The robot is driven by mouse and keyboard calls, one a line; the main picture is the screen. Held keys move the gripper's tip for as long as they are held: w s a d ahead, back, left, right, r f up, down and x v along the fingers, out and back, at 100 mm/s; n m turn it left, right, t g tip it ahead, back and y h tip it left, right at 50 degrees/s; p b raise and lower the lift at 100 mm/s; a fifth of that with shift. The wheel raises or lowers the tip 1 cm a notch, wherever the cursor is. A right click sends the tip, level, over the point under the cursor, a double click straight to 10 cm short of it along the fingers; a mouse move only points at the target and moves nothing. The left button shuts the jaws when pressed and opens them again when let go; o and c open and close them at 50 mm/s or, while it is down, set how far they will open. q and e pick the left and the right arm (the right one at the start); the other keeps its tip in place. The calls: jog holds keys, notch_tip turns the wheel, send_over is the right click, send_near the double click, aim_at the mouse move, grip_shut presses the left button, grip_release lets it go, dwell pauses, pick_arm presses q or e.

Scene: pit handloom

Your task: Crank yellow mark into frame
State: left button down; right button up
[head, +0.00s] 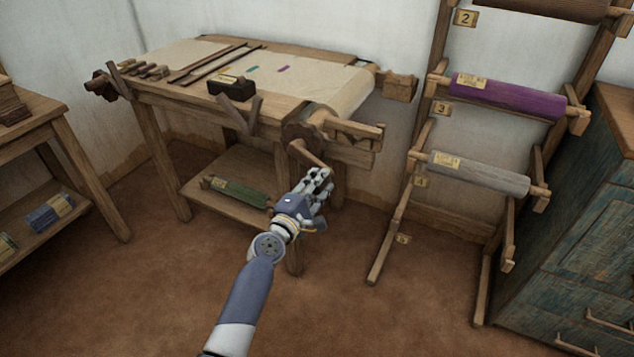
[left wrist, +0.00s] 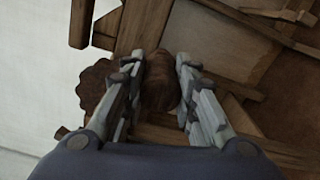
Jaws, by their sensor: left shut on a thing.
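A wooden table (head: 170,95) carries a pale cloth (head: 310,78) that runs over a roller at its right end. A wooden crank (head: 303,150) is at the roller's near end. My left gripper (head: 317,181) is shut on the crank's handle, its fingers hiding part of it. In the left wrist view the brown rounded handle (left wrist: 161,84) sits between the fingers. My right gripper is not in view.
A dark block with a label (head: 232,85) and long dark bars (head: 207,64) lie on the table. A green roll (head: 238,192) lies on the lower shelf. A rack with a purple roll (head: 508,97) and a grey roll (head: 480,173) stands right. The floor in front is clear.

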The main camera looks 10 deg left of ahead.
pick_arm(q)
jog(key=shift+r, duration=0.25)
jog(key=c, duration=1.2)
grip_release()
jog(key=shift+w, duration=0.1)
jog(key=shift+c, duration=0.2)
jog(key=shift+f, duration=0.1)
jog(key=shift+s+a+f, duration=0.1)
jog(key=shift+s, duration=0.25)
jog(key=v, duration=1.1)
jog(key=shift+s, duration=0.2)
